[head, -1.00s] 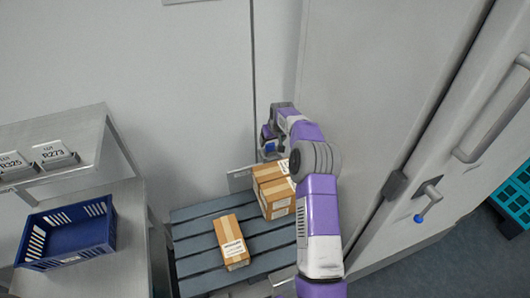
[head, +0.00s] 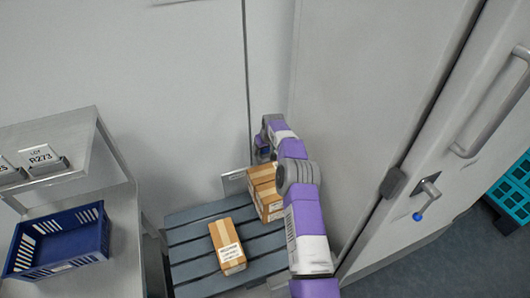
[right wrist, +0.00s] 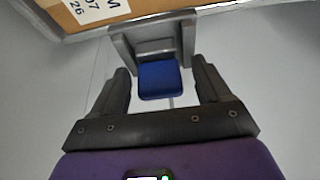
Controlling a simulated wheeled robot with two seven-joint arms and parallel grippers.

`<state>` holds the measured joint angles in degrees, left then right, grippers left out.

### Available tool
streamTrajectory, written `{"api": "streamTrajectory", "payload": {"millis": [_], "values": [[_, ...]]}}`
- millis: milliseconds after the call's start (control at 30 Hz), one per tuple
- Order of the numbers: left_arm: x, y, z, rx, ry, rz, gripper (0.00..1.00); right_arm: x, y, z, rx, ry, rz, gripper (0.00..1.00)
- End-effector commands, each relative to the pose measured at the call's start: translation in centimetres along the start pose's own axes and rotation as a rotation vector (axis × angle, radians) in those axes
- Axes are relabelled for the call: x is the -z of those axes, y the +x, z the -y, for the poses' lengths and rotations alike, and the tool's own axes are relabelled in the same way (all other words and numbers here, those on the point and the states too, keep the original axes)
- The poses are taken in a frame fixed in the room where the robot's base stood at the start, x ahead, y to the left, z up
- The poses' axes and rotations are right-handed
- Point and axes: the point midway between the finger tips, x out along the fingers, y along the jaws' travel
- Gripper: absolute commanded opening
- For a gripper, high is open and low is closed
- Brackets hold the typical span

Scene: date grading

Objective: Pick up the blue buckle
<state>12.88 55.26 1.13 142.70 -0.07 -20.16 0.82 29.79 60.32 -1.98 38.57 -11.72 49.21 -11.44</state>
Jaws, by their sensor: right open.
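The blue buckle (right wrist: 158,80) shows in the right wrist view as a rounded blue block between my right gripper's dark fingers. A grey bracket-like frame (right wrist: 152,45) lies just beyond it. My right gripper (right wrist: 162,84) is open, with a finger on each side of the blue block and visible gaps on both sides. In the head view my right gripper (head: 261,146) is beside the upper cardboard box, near the wall, and a small blue patch shows there. I cannot tell whether the fingers touch the buckle. My left gripper is out of view.
Cardboard boxes (head: 228,246) sit on a grey slatted pallet (head: 190,247). A blue crate (head: 62,243) stands on a metal shelf at left. A door with a handle is at right.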

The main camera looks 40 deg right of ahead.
Motion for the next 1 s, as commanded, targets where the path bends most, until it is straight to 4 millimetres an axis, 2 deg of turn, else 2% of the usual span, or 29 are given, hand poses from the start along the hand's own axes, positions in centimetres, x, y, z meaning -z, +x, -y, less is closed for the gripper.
{"api": "streamTrajectory", "payload": {"millis": [133, 167, 533, 800, 867, 1000], "values": [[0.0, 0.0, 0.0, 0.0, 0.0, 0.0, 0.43, 0.0, 0.0, 0.0, 0.0, 0.0, 0.0, 0.77], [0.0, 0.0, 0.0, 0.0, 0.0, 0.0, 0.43, 0.0, 0.0, 0.0, 0.0, 0.0, 0.0, 0.74], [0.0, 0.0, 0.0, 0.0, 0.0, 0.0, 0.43, 0.0, 0.0, 0.0, 0.0, 0.0, 0.0, 0.18], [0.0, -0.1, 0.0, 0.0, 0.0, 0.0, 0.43, 0.2, -0.4, 0.0, -0.001, 0.0, -0.002, 0.17], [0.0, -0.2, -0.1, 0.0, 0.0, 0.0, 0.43, 0.5, -1.1, 0.0, -0.001, 0.0, -0.004, 0.17], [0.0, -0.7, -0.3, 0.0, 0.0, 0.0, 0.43, 1.6, -3.5, -0.1, -0.002, 0.0, -0.006, 0.17]]}}
